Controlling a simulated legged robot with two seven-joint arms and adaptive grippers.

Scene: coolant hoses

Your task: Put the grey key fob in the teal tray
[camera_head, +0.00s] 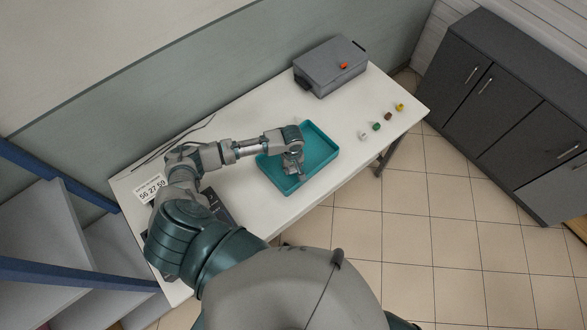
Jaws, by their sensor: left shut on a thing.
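The teal tray (320,157) lies on the white table, turned at an angle. My left arm reaches in from the left, and my left gripper (293,170) is over the tray, pointing down. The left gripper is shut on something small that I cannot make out. The grey key fob cannot be told apart in this view; the fingers and the grey gripper body hide what is held. My right gripper is out of view.
Several small coloured pieces stand in a row at the right, including a green one (376,126). Dark cabinets (500,95) stand beyond.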

